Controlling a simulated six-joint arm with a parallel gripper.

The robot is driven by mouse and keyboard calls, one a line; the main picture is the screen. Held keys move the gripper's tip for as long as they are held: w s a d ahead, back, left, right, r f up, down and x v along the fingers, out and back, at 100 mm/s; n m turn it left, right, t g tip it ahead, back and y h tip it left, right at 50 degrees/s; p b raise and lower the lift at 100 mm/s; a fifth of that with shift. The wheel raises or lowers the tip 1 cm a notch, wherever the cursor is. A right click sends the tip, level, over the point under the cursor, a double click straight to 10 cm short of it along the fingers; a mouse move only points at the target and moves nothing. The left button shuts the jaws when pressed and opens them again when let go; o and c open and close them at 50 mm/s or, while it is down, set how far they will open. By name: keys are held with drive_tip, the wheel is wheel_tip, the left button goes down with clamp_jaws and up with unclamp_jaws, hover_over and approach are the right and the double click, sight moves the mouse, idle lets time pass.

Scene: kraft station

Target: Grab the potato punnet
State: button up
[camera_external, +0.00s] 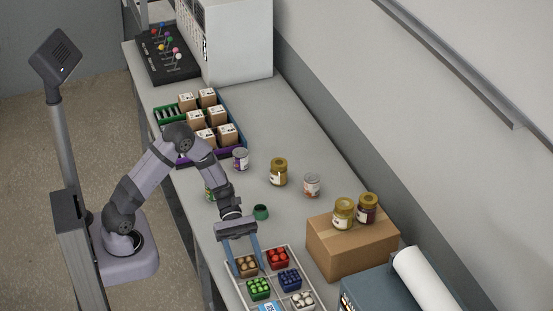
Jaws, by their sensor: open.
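The potato punnet (247,266) is a small brown container of tan, round potatoes. It sits in the top left compartment of a white divided tray (231,287) near the front of the bench. My gripper (248,268) points down over this punnet, with its two blue fingers spread to its left and right. The fingers are open; I cannot tell whether they touch the punnet's sides.
The tray also holds red (278,258), green (258,288), blue (290,280) and white (301,300) punnets. A cardboard box (350,249) with two jars stands to the right. A small green cup (261,212), cans and a jar (278,172) stand behind.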

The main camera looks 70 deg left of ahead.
drive_tip(key=shift+c, duration=0.3)
drive_tip(key=c, duration=0.8)
drive_tip(key=shift+r, duration=0.15)
